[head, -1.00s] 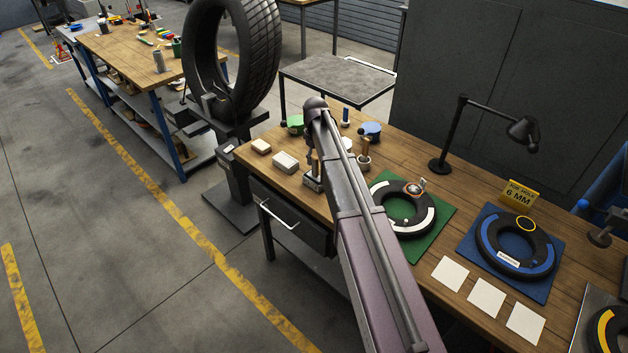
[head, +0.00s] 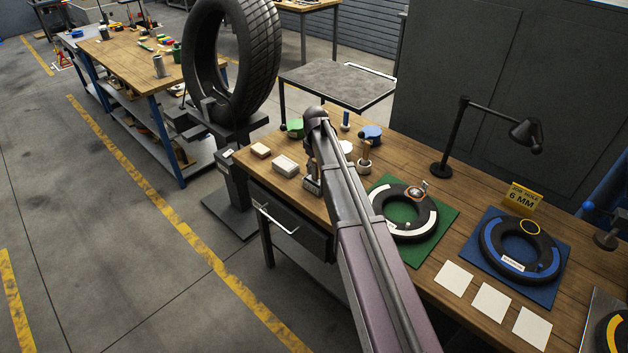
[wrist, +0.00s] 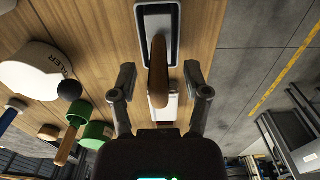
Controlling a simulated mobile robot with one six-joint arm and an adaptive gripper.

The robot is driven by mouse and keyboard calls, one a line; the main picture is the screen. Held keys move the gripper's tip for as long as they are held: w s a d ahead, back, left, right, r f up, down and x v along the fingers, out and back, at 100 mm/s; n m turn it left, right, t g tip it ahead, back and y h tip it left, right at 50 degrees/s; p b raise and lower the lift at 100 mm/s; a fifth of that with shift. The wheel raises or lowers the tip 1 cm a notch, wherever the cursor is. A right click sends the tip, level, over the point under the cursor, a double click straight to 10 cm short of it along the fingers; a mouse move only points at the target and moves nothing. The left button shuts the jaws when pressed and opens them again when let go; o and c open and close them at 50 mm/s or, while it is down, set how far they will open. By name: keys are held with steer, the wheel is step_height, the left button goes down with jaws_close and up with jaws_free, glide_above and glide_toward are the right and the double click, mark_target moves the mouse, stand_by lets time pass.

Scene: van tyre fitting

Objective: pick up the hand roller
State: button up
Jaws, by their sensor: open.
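In the wrist view, a tool with a wooden handle (wrist: 158,70), which looks like the hand roller, stands in a dark-edged holder (wrist: 143,20). My gripper (wrist: 160,72) is open, with one finger on each side of the handle and a visible gap to both. In the head view the holder (head: 312,187) is on the wooden bench, beside my arm. My arm covers most of the handle and the gripper there. The roller end is not clearly visible.
White and tan blocks (head: 285,166) lie near the holder. A tyre section on a green mat (head: 440,222) lies to the right.

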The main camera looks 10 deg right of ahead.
jaws_close()
steer(key=shift+r, duration=0.1)
step_height(320, 180, up, 10)
steer(key=p, duration=1)
steer(key=shift+f, duration=0.2)
stand_by(0.7)
step_height(320, 180, down, 4)
steer(key=b, duration=0.3)
steer(key=shift+w+r+b, duration=0.1)
steer(key=shift+r+b, duration=0.15)
steer(key=shift+b, duration=0.1)
steer(key=shift+a, duration=0.15)
